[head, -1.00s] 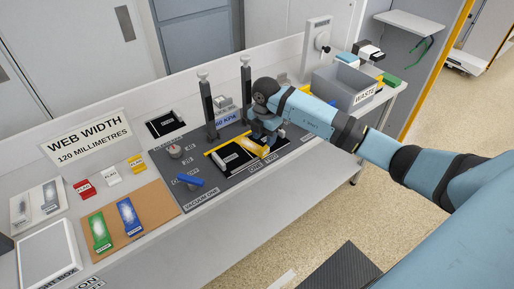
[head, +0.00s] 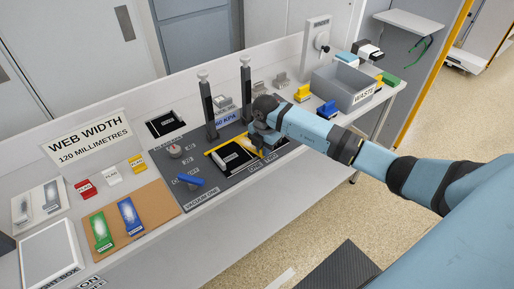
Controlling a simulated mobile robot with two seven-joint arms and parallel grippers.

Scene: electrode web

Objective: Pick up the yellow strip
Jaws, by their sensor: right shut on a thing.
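The yellow strip (head: 255,142) is at the right side of the black tray (head: 235,160) on the dark panel. My right gripper (head: 262,143) is over it and shut on it. The gripper hides part of the strip and I cannot tell whether it is clear of the tray. My left gripper is not in view.
Two tall posts (head: 246,90) stand just behind the tray. A blue lever (head: 190,181) is to its left. A grey waste bin (head: 345,90) is at the right, with yellow (head: 302,94) and blue (head: 327,108) clips beside it. Green (head: 100,232) and blue (head: 130,217) strips lie on a brown mat.

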